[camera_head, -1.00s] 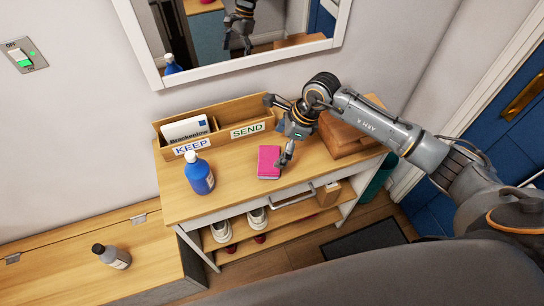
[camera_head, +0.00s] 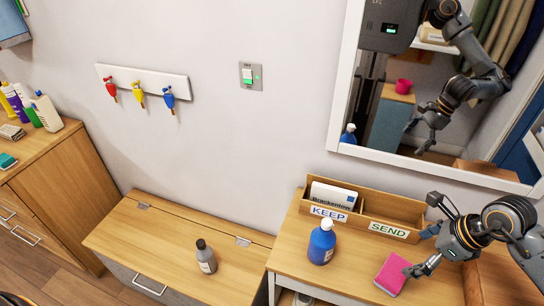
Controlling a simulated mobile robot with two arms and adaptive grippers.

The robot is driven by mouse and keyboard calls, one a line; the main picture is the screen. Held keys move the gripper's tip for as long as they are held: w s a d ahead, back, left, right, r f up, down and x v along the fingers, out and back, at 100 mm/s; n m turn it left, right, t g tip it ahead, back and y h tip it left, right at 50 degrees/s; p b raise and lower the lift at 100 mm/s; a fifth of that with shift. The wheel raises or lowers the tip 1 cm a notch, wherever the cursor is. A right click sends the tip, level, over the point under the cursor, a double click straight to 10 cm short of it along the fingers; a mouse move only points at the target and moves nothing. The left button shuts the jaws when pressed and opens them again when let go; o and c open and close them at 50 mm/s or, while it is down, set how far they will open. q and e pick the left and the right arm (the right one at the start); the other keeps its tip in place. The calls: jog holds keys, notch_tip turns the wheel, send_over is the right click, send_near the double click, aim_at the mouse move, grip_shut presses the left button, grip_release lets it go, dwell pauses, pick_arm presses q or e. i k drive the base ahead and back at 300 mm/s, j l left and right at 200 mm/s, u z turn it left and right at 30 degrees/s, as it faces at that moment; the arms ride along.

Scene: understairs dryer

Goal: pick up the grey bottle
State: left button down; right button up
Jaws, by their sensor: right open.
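The grey bottle (camera_head: 206,257) stands upright on the low wooden bench (camera_head: 140,226), near its right end. It has a dark cap and a pale label. My right gripper (camera_head: 424,250) is open, at the right over the higher console table, beside the pink block (camera_head: 392,273); one finger is close to the block, and I cannot tell whether they touch. It is well to the right of the grey bottle. My left gripper is not in view.
A blue bottle (camera_head: 321,242) stands on the console table (camera_head: 345,272), between my right gripper and the grey bottle. Behind it is the KEEP/SEND box (camera_head: 388,229). A mirror (camera_head: 340,147) hangs above. The bench around the grey bottle is clear. A cabinet (camera_head: 62,185) with several bottles stands at left.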

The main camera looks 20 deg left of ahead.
aim_at(205, 254)
jog(key=u, duration=1.3)
